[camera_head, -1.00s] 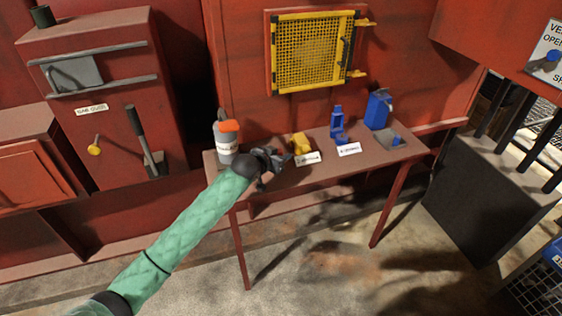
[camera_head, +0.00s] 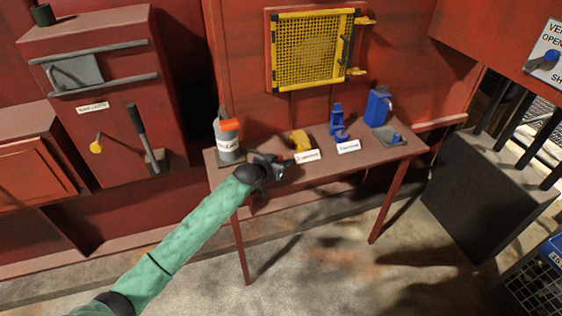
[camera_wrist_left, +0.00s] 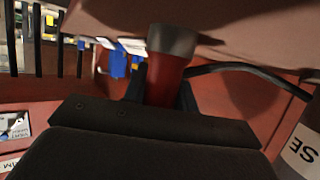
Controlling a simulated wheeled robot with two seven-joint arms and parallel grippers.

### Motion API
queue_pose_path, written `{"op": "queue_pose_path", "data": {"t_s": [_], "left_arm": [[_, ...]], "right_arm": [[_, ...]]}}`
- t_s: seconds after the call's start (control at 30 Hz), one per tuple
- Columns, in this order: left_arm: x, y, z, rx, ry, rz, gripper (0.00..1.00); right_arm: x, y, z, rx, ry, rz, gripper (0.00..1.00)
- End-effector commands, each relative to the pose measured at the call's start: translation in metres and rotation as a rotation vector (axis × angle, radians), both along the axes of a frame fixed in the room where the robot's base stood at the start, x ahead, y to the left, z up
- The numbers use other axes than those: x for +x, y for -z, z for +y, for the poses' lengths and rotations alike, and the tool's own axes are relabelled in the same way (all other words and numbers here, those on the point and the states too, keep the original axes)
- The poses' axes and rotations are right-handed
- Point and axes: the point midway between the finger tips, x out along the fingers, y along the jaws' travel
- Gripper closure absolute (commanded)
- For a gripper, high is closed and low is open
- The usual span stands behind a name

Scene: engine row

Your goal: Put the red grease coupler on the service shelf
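The red grease coupler (camera_wrist_left: 166,78), a red cylinder with a grey end, sits between the dark fingers of my left gripper (camera_wrist_left: 162,92) in the left wrist view. The fingers look shut on its sides. In the head view my left gripper (camera_head: 276,168) is at the front left edge of a long red-brown shelf table (camera_head: 330,165), beside the grey can; I cannot make out the coupler there. Whether the coupler touches the shelf is unclear. My right gripper is out of view.
On the shelf stand a grey can (camera_head: 229,153) with an orange top, a yellow part (camera_head: 300,139), blue parts (camera_head: 337,121), a blue jug (camera_head: 377,108) and white label cards (camera_head: 308,156). A yellow mesh panel (camera_head: 313,50) hangs behind. A dark block (camera_head: 480,200) stands right.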

Motion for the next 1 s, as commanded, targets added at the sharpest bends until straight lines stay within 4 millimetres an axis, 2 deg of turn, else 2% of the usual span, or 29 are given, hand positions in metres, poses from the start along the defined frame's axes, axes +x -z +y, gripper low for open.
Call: {"op": "queue_pose_path", "data": {"t_s": [0.03,0.1,0.47,0.57,0.67,1.0], "left_arm": [[0.0,0.0,0.0,0.001,0.0,0.001,0.63],[0.0,0.0,0.0,0.001,0.0,0.001,0.51],[0.0,-0.003,0.0,0.001,0.0,0.001,0.51],[-0.008,-0.004,0.007,0.001,-0.001,0.001,0.51],[-0.02,-0.01,0.015,0.001,0.0,-0.001,0.51],[-0.068,-0.035,0.05,0.001,0.0,0.0,0.51]], "right_arm": [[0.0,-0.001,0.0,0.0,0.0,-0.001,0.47],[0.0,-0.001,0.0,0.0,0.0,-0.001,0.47],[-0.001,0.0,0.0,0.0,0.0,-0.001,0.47],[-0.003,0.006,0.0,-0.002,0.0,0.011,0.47],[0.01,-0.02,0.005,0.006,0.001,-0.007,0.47],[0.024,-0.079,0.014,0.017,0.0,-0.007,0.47]]}}
